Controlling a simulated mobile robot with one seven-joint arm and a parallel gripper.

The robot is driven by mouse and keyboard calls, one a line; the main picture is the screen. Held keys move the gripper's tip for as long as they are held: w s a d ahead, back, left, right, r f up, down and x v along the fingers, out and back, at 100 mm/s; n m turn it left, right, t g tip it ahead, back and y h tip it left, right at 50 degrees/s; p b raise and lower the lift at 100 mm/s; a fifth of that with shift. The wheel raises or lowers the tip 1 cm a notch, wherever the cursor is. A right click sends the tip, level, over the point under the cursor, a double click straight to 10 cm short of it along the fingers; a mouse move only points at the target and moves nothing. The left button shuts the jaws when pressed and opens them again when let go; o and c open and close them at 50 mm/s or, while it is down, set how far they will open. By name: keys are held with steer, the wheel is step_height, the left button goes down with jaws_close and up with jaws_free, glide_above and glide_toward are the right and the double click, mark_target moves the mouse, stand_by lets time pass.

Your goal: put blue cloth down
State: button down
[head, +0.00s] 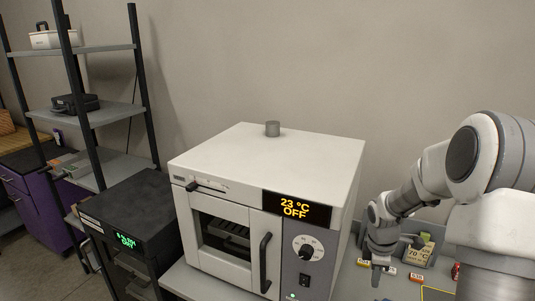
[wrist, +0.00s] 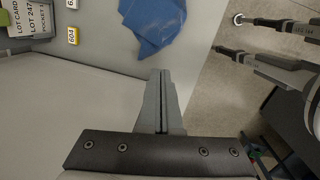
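The blue cloth (wrist: 150,22) shows at the top of the wrist view, crumpled and partly cut off by the frame. It appears to lie on the pale bench top near its edge. My gripper (wrist: 161,73) points toward it, with its two fingers together and nothing visible between them. A small gap shows between the fingertips and the cloth in the picture. In the head view my gripper (head: 376,276) points down just right of the white oven; the cloth cannot be made out there.
The white oven (head: 232,155) reads 23 °C, OFF, its door closed. A black unit (head: 125,215) stands to its left. The floor (wrist: 225,90) lies beyond the bench edge.

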steer(key=s+a+r+m+t+b, duration=0.2)
steer(key=s+a+r+m, duration=0.3)
steer(key=s+r, duration=0.25)
steer(key=s+a+r+m+t+b, duration=0.1)
steer(key=s+a+r+m+b, duration=0.1)
steer(key=s+a+r+m, duration=0.45)
steer(key=s+a+r+m+t+y+b, duration=0.1)
steer(key=s+a+r+m, duration=0.2)
steer(key=s, duration=0.5)
steer(key=shift+s+t, duration=0.3)
steer(key=shift+t, duration=0.1)
steer(key=shift+d, duration=0.2)
